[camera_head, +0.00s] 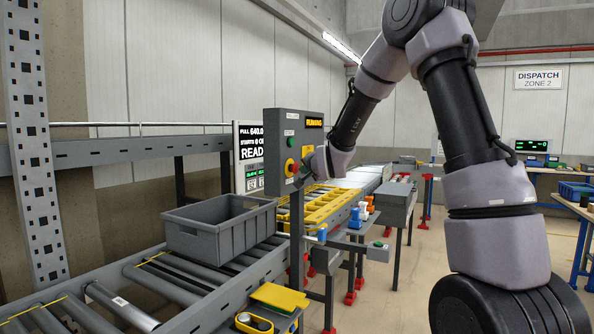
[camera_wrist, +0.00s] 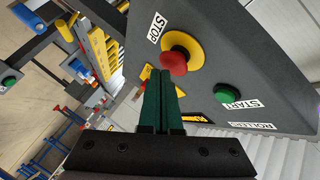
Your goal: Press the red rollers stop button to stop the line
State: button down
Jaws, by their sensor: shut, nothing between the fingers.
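The red stop button (camera_wrist: 174,63) sits on a round yellow base on the grey control panel (camera_wrist: 240,55), with a STOP label beside it. A green START button (camera_wrist: 227,94) and a ROLLERS label are on the same panel. My gripper (camera_wrist: 160,73) is shut and empty. Its dark green fingertips appear just beside the red button in the wrist view; I cannot tell if they touch it. In the head view the panel (camera_head: 283,126) stands on a post, and its stop button (camera_head: 291,167) shows next to my gripper (camera_head: 303,172). The panel's small display reads RUNNING.
A grey crate (camera_head: 222,232) sits on the roller conveyor (camera_head: 184,274) left of the panel post. Open floor lies to the right.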

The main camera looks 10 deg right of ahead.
jog(key=shift+w+a, duration=0.3)
jog(key=shift+a, duration=0.1)
dwell(0.6)
jog(key=shift+d, duration=0.1)
jog(key=shift+s+d, duration=0.55)
jog(key=shift+d, duration=0.05)
jog(key=shift+d, duration=0.1)
jog(key=s+d, duration=0.1)
jog(key=d, duration=0.1)
jog(key=s+d, duration=0.2)
dwell(0.5)
dwell(0.5)
